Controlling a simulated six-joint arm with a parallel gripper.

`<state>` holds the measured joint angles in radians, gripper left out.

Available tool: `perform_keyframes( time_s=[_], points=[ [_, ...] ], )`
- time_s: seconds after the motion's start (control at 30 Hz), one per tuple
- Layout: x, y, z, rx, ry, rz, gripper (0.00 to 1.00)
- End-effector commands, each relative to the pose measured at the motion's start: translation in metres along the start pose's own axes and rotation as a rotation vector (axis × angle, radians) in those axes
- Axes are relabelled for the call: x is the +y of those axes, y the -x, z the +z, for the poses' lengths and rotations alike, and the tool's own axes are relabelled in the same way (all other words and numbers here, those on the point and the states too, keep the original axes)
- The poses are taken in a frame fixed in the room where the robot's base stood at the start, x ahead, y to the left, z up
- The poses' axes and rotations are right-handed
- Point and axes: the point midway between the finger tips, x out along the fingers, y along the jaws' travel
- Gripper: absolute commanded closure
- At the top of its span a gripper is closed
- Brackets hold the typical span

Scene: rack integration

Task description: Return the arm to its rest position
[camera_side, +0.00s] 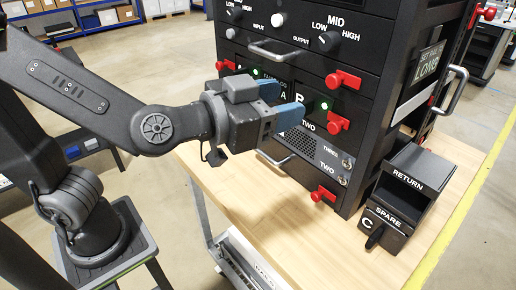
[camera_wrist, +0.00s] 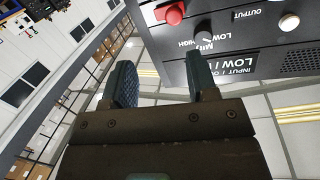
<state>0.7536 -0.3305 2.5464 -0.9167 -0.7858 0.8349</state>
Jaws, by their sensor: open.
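My gripper (camera_side: 284,103) has two blue fingers held apart, with nothing between them. In the side view it is in front of the black rack (camera_side: 300,62), at the level of the A and B modules, over the table's front edge. I cannot tell whether a fingertip touches the rack. In the wrist view the gripper (camera_wrist: 160,82) shows both fingers apart, and the rack (camera_wrist: 262,38) fills the upper right, upside down, with a dark knob and a red latch. My arm reaches in from the left.
The rack stands on a wooden table (camera_side: 225,205). Several red latches (camera_side: 343,80) and metal handles (camera_side: 455,88) stick out from it. A black RETURN and SPARE holder (camera_side: 405,190) with a module marked C stands at the right. The floor left of the table is largely open.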

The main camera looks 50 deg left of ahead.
Motion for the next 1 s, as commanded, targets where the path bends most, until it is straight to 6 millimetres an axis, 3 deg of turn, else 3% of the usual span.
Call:
perform_keyframes(
  time_s=[0.17,0.37,0.7,0.83,1.0],
  points=[
    [-0.009,0.004,0.005,-0.121,0.090,0.165,0.47],
    [-0.030,0.025,0.034,-0.365,0.132,0.245,0.47],
    [-0.097,0.094,0.099,-0.869,0.194,0.041,0.47],
    [-0.112,0.113,0.111,-0.969,0.216,-0.039,0.47],
    [-0.117,0.120,0.115,-1.007,0.224,-0.068,0.47]
  ],
)
